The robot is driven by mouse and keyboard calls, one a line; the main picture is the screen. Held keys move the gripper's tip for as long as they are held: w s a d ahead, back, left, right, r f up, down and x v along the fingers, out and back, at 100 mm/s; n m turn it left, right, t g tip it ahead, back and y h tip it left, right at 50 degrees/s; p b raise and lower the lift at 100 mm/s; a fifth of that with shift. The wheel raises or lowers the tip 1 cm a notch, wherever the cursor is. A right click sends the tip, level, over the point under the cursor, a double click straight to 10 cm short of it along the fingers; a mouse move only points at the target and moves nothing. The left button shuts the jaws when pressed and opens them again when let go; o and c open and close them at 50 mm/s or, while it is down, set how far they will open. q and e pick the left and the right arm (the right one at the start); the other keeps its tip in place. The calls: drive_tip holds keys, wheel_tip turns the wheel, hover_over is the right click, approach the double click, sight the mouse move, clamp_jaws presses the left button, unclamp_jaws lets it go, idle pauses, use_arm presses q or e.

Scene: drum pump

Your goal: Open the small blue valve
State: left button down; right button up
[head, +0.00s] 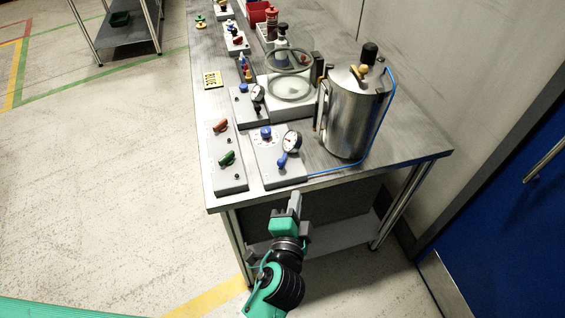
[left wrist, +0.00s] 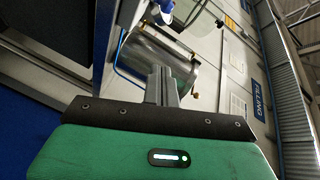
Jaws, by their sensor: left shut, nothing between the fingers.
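A small blue valve handle (head: 283,160) sits on a grey panel box (head: 270,174) at the near end of the bench, just below a round gauge (head: 292,141). A blue round knob (head: 266,132) stands on the same box. My left gripper (head: 295,198) is in front of the bench's near edge, below and apart from the blue valve handle. Its fingers are shut together and empty; they also show in the left wrist view (left wrist: 162,84). A blue part at the top of the left wrist view is too cropped to identify. My right gripper is not in view.
A steel drum (head: 352,115) with a blue hose stands right of the box. A panel with red and green handles (head: 225,178) is to the left. Another gauge box (head: 248,104) and a glass vessel stand behind. The bench edge (head: 340,184) lies near my gripper.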

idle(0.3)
use_arm(q)
drive_tip(key=w+p, duration=0.1)
drive_tip(key=w, duration=0.2)
drive_tip(key=w+f+p, duration=0.1)
drive_tip(key=w, duration=0.3)
drive_tip(key=w+a+f+p, duration=0.1)
drive_tip(key=w, duration=0.2)
drive_tip(key=shift+w+a+p, duration=0.1)
drive_tip(key=shift+w+p, duration=0.2)
drive_tip(key=shift+w, duration=0.1)
drive_tip(key=shift+w+a+f, duration=0.15)
drive_tip(key=shift+a+f, duration=0.05)
drive_tip(key=shift+a, duration=0.25)
